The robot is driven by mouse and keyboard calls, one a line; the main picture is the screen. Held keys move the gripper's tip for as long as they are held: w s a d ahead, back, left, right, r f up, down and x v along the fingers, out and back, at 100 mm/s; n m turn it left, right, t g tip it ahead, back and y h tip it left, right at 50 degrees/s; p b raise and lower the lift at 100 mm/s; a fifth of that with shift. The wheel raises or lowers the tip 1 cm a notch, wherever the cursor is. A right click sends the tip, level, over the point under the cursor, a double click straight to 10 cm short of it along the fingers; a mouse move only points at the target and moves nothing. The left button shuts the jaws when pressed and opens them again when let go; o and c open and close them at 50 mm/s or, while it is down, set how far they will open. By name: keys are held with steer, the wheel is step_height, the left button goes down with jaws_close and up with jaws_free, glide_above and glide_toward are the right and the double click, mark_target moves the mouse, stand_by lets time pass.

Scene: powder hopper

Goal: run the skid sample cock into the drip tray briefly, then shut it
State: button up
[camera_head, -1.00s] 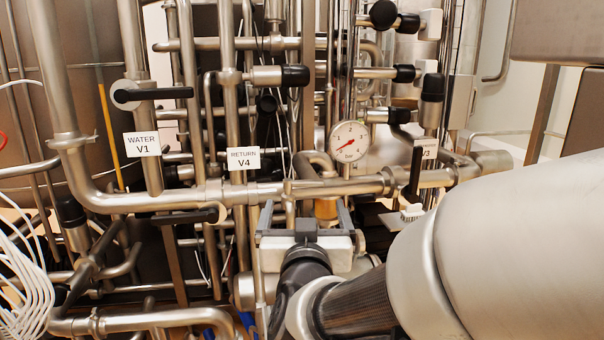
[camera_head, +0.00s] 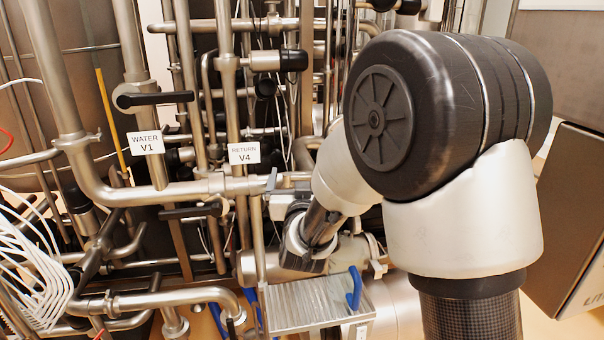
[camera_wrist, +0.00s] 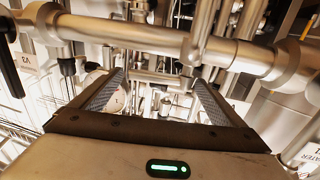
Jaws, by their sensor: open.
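My gripper (camera_wrist: 160,84) is open and empty in the wrist view, its two dark ribbed fingers apart. Pipework lies beyond and between them, and a thick horizontal pipe (camera_wrist: 140,35) crosses above; I cannot tell any contact. In the head view my arm hides most of my gripper, which is by the pipe below the RETURN V4 label (camera_head: 244,153). I cannot tell for sure which fitting is the sample cock. A blue lever (camera_head: 354,288) stands at the right of a ribbed metal top (camera_head: 305,304), low in the middle. I cannot tell whether this is the drip tray.
Pipes crowd my gripper. Black lever handles show near the WATER V1 label (camera_head: 146,142), one above it (camera_head: 150,98) and one lower (camera_head: 190,212). White cables (camera_head: 35,260) hang at the left. A dark cabinet (camera_head: 575,225) stands at the right. My arm covers the right middle.

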steer(key=shift+w, duration=0.65)
steer(key=c, duration=1.5)
steer(key=shift+w+f+n+y+b, duration=0.1)
steer(key=shift+f+n+y+b, duration=0.15)
steer(key=shift+y+b, duration=0.45)
steer(key=b, duration=0.1)
steer(key=n+y+b, duration=0.1)
steer(key=b, duration=0.1)
steer(key=shift+w+d, duration=0.1)
steer(key=shift+w, duration=0.15)
steer(key=shift+w+r+n+g+y+b, duration=0.1)
steer(key=shift+n+g+y+b, duration=0.05)
steer(key=shift+n+y+b, duration=0.35)
steer(key=shift+w+r+n+g+y+b, duration=0.15)
steer(key=shift+n+y+b, duration=0.1)
steer(key=shift+y+b, duration=0.25)
steer(key=shift+s+a+r+y+p, duration=0.1)
steer(key=shift+a+r+y+p, duration=0.05)
steer(key=shift+a+y+p, duration=0.15)
steer(key=shift+r, duration=0.15)
